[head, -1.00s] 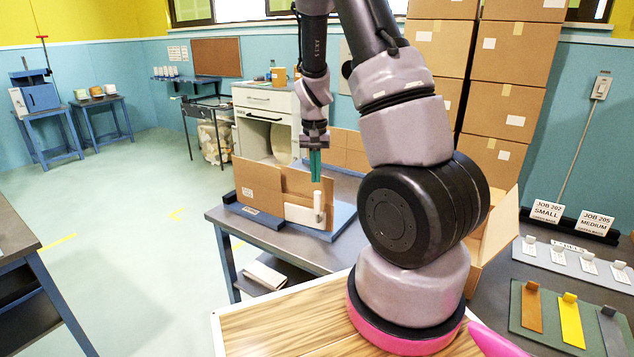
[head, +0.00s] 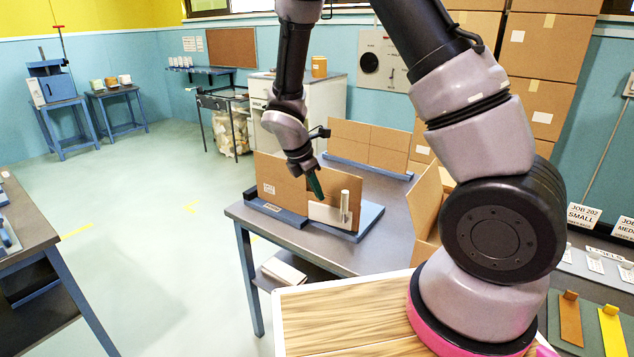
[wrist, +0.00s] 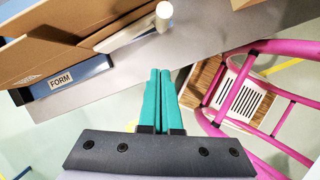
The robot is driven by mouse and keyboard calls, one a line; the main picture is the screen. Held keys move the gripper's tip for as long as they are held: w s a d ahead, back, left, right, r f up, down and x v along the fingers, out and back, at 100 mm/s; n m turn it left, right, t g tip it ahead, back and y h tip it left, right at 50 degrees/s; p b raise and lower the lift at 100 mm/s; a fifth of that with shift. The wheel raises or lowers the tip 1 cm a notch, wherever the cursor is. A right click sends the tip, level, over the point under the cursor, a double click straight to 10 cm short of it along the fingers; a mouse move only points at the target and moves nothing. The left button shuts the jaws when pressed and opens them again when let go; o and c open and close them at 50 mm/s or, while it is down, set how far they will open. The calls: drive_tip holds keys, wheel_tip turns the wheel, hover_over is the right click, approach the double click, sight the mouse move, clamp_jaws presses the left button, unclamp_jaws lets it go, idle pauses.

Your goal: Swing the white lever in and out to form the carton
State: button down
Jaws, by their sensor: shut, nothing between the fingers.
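The white lever (head: 327,213) is a flat bar with an upright round post (head: 345,206), low at the front of the forming station on the grey table. In the wrist view the lever's post (wrist: 164,14) shows at the top. A flat brown carton (head: 281,182) stands upright in the blue base (head: 355,225) behind the lever. My gripper (head: 317,188) has green fingers, shut and empty, tilted down in front of the carton, just left of the post and apart from it as far as I can tell. The fingers also show in the wrist view (wrist: 160,75).
A "FORM" label (wrist: 60,80) marks the blue base. More flat cartons (head: 370,143) stand in a blue rack behind the station. An open carton (head: 428,205) stands to the right, near my arm. The table's front left (head: 290,245) is clear.

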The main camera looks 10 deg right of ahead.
sight(345, 193)
drive_tip(key=w+d+f, duration=0.1)
drive_tip(key=d+f, duration=0.3)
drive_tip(key=d, duration=0.1)
drive_tip(key=shift+w+d, duration=0.2)
drive_tip(key=shift+w, duration=0.2)
drive_tip(key=d+n, duration=0.1)
drive_tip(key=w+d+n, duration=0.1)
drive_tip(key=shift+w+d+f+t, duration=0.1)
drive_tip(key=shift+w+d+t, duration=0.2)
drive_tip(key=shift+d+t, duration=0.1)
drive_tip(key=shift+w+d+n+y, duration=0.3)
drive_tip(key=shift+w+d+n, duration=0.05)
drive_tip(key=shift+n, duration=0.25)
